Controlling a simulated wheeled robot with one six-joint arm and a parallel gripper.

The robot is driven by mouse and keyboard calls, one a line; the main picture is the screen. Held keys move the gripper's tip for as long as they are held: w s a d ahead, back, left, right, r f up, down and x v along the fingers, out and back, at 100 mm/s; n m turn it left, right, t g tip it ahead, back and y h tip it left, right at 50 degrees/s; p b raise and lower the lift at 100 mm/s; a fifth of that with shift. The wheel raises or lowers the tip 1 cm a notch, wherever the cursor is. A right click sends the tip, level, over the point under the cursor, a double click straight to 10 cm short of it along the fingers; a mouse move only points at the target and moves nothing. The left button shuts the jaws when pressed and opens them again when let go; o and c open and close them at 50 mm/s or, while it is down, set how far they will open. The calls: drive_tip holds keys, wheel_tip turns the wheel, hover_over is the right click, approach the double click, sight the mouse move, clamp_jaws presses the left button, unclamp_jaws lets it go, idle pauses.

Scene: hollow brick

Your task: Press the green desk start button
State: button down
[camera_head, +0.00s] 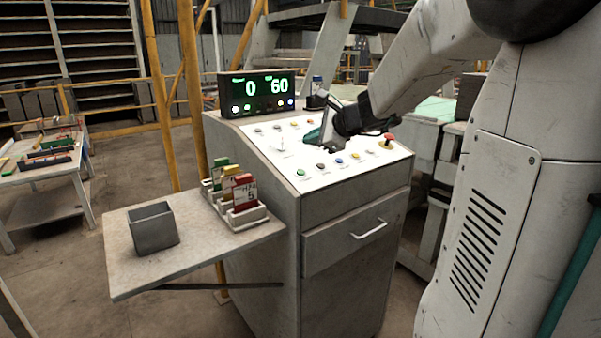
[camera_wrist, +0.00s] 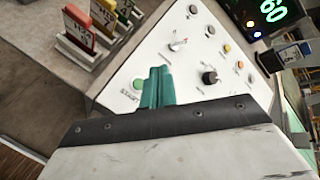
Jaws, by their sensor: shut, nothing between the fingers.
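The green start button (camera_head: 301,172) is at the front left corner of the white sloped panel (camera_head: 280,150) on the grey desk. In the wrist view the green button (camera_wrist: 138,84) shows just left of my fingertips, next to a START label. My gripper (camera_head: 313,134) has teal fingers and is over the middle of the panel, behind and to the right of the button. In the wrist view the fingers of my gripper (camera_wrist: 159,72) are together and empty. I see a gap between them and the button; their height above the panel is hard to tell.
Several other buttons and knobs (camera_wrist: 209,77) share the panel. A red mushroom button (camera_head: 388,137) is at its right. A display (camera_head: 258,92) reading 0 and 60 stands behind. A side shelf holds a grey bin (camera_head: 153,229) and a card rack (camera_head: 245,217).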

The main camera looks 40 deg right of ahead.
drive_tip(key=f, duration=0.2)
drive_tip(key=w+f, duration=0.1)
drive_tip(key=f, duration=0.1)
drive_tip(key=w+f, duration=0.1)
drive_tip(key=f, duration=0.2)
drive_tip(key=shift+f, duration=0.1)
drive_tip(key=shift+f, duration=0.1)
idle(1.9)
drive_tip(key=shift+w+f, duration=0.1)
drive_tip(key=shift+f, duration=0.2)
drive_tip(key=shift+w+f, duration=0.1)
drive_tip(key=shift+f, duration=0.25)
idle(0.6)
idle(0.4)
drive_tip(key=shift+s+r, duration=0.2)
drive_tip(key=shift+r, duration=0.55)
drive_tip(key=shift+s+r, duration=0.25)
drive_tip(key=shift+r, duration=0.55)
drive_tip(key=shift+s+r, duration=0.2)
drive_tip(key=shift+r, duration=0.65)
drive_tip(key=shift+s+r, duration=0.25)
drive_tip(key=shift+r, duration=0.55)
